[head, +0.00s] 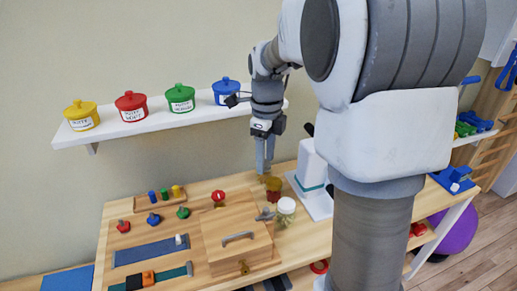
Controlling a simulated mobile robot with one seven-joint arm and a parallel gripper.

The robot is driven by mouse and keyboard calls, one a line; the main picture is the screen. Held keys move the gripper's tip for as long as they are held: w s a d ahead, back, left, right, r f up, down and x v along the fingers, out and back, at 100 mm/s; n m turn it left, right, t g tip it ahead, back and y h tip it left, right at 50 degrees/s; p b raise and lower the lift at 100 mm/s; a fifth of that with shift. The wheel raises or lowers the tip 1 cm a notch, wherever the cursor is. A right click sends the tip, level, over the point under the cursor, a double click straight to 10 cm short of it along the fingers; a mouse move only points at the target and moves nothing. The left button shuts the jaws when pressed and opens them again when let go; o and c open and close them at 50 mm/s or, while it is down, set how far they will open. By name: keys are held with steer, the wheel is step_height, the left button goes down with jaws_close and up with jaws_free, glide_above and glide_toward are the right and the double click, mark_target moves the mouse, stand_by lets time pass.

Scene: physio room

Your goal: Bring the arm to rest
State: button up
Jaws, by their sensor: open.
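My arm reaches from the right over the wooden table (118,218), bent with its hand pointing down. My gripper (264,172) hangs above the back of the table, below the right end of the wall shelf. It is open, though the gap between its fingers looks narrow from here. A small yellow-brown item (272,183) shows just below the fingertips; whether they touch cannot be told. Nothing is clearly seen in the gripper. My arm hides part of the table's right side.
A wall shelf (115,131) holds yellow, red, green and blue lidded pots close to my wrist. A wooden box with a handle (232,252), a lidded jar (286,212) and a white device (311,170) stand near the gripper. Small coloured pieces lie at the table's left.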

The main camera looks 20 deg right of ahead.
steer(key=s+a+r+n+t, duration=0.2)
steer(key=s+a+r+n, duration=0.1)
steer(key=s+n, duration=0.7)
steer(key=s+a+r+n+t, duration=0.3)
steer(key=s+n, duration=0.7)
steer(key=n, duration=0.7)
steer(key=shift+a+r+t, duration=0.2)
steer(key=shift+r+t, duration=0.1)
steer(key=shift+d, duration=0.15)
